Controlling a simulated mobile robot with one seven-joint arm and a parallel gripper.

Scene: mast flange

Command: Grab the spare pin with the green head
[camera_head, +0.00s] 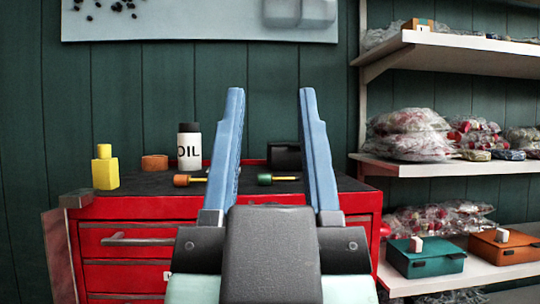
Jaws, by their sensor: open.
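A pin with a green head (264,179) and a thin yellow shaft lies on the dark top of the red tool cabinet (130,207). It shows between my gripper's two blue fingers, with its head at the left and its shaft pointing right. A second pin with an orange head (181,180) lies to its left, its shaft running towards the left finger. My gripper (268,95) is open and empty, its fingers pointing up in the picture in front of the cabinet. The distance from the fingers to the green-headed pin cannot be told.
On the cabinet stand a yellow bottle (105,170), an orange-brown round piece (154,162), a white oil bottle (189,150) and a black box (284,156). Shelves (455,168) with plastic bags stand at the right. Teal (425,260) and orange (505,247) boxes sit on the lower shelf.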

